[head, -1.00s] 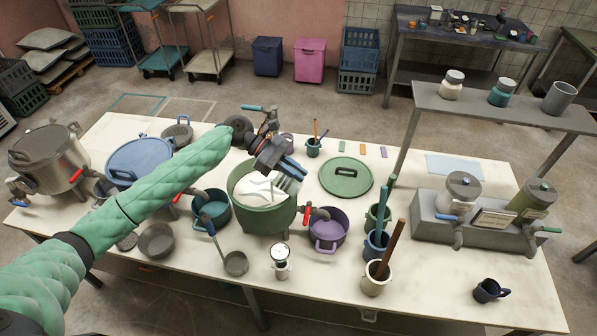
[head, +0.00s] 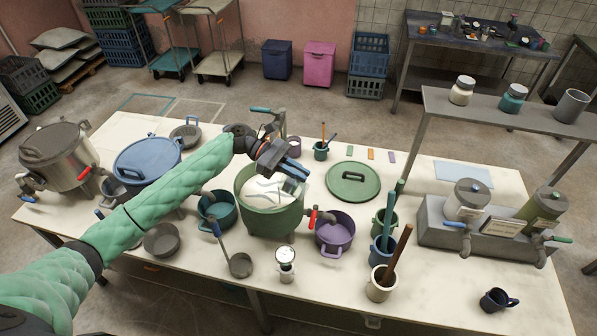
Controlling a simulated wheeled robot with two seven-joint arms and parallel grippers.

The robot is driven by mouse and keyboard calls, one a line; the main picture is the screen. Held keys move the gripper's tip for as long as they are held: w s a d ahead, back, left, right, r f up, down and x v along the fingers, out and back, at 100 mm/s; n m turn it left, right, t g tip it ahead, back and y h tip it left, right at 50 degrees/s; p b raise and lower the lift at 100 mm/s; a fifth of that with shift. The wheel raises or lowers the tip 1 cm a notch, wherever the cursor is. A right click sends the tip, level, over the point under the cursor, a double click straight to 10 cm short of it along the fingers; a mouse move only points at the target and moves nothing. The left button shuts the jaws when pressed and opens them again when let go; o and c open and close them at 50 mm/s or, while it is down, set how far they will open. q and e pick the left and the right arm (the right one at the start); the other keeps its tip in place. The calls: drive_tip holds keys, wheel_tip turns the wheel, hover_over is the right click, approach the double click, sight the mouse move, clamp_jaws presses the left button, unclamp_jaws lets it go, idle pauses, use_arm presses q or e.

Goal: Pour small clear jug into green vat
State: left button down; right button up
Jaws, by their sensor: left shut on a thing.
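The green vat (head: 270,221) stands open in the middle of the table, with white contents (head: 260,187) inside and a red-handled tap on its right side. My left gripper (head: 289,164) is directly above the vat's back rim, shut on the small clear jug (head: 291,186). The jug looks tilted over the vat's mouth; it is see-through and partly hidden by the gripper, so its fill level and any stream are hard to tell. The green lid (head: 353,181) lies flat on the table right of the vat. My right gripper is not in view.
A teal pot (head: 217,208), a ladle (head: 240,264) and a purple pot (head: 336,231) crowd the vat. A blue-lidded vat (head: 146,160) stands left, behind my arm. Utensil holders (head: 380,287) stand front right. Bare table lies around the dark mug (head: 497,300).

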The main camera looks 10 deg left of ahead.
use_arm(q)
drive_tip(key=shift+w+a+f+g+h+b, duration=0.15)
drive_tip(key=shift+a+h+b, duration=0.15)
drive_tip(key=shift+a+h, duration=0.25)
drive_tip(key=shift+w+a+r+g+h+b, duration=0.15)
drive_tip(key=shift+a+h+b, duration=0.2)
drive_tip(key=shift+h, duration=0.2)
drive_tip(key=shift+w+a+h, duration=0.1)
drive_tip(key=shift+a+h, duration=0.2)
drive_tip(key=shift+a, duration=0.1)
drive_tip(key=shift+a+b, duration=0.2)
drive_tip(key=shift+b, duration=0.1)
drive_tip(key=shift+a+h, duration=0.1)
drive_tip(key=shift+h, duration=0.2)
drive_tip(key=shift+w+a+g+h+b, duration=0.25)
drive_tip(key=shift+a+g+h+b, duration=0.15)
drive_tip(key=shift+a+h+b, duration=0.15)
drive_tip(key=shift+w+a+r+h+b, duration=0.2)
drive_tip(key=shift+a+h+b, duration=0.1)
drive_tip(key=shift+a+h, duration=0.25)
idle(0.4)
